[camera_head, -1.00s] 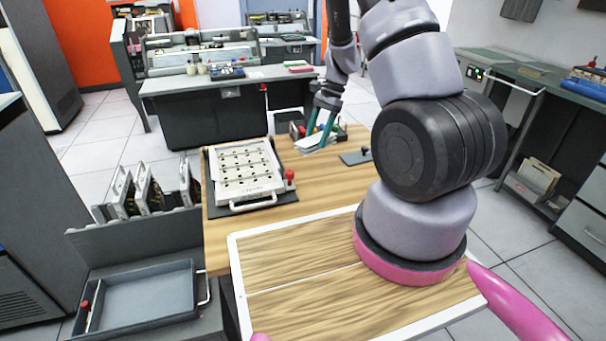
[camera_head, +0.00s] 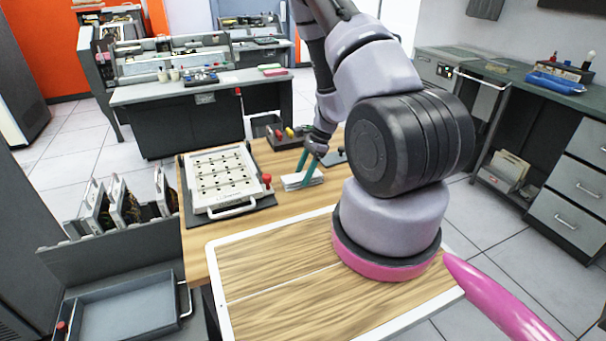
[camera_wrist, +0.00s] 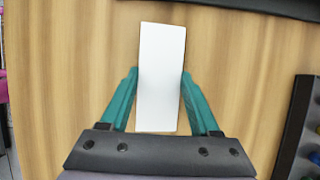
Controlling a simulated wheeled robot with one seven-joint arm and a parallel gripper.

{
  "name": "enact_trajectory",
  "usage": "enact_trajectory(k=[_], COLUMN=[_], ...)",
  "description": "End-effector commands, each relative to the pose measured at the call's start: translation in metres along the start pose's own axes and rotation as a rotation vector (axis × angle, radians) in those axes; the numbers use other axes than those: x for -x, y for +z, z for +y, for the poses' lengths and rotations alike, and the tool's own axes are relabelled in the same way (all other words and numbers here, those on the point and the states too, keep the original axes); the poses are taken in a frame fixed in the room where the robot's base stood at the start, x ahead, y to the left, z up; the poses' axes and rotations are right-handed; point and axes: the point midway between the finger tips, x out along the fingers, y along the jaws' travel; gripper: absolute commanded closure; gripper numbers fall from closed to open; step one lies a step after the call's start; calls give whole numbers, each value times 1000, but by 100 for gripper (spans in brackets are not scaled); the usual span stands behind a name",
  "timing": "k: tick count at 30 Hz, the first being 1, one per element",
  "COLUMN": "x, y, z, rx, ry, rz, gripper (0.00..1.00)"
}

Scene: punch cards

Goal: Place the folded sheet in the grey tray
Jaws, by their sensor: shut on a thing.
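The folded sheet (camera_wrist: 161,75) is a white narrow rectangle between the two teal fingers of my gripper (camera_wrist: 160,95) in the wrist view. The gripper is shut on it, with a finger against each long side. In the head view my gripper (camera_head: 308,167) is over the far part of the wooden table, with the white sheet (camera_head: 303,180) at its tips. I cannot tell how far the sheet is above the wood. The grey tray (camera_head: 130,308) lies at the lower left, below table height, with its floor empty where visible.
A white punched plate (camera_head: 222,180) with a red knob lies on the table, left of my gripper. A dark box with coloured knobs (camera_head: 283,134) stands behind. Upright racks (camera_head: 125,205) stand behind the tray. The white-edged wooden board (camera_head: 280,285) is bare beside my arm.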

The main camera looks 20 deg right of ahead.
Motion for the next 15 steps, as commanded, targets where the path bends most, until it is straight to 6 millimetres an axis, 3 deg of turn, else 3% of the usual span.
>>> enact_trajectory(k=[11,12,14,15], x=[-4,-4,-4,-4], y=[-2,-2,-2,-2], z=[0,-1,-1,-1], rx=[0,1,1,1], ry=[-1,-1,-1,-1], rz=[0,0,0,0], gripper=[88,29,7,7])
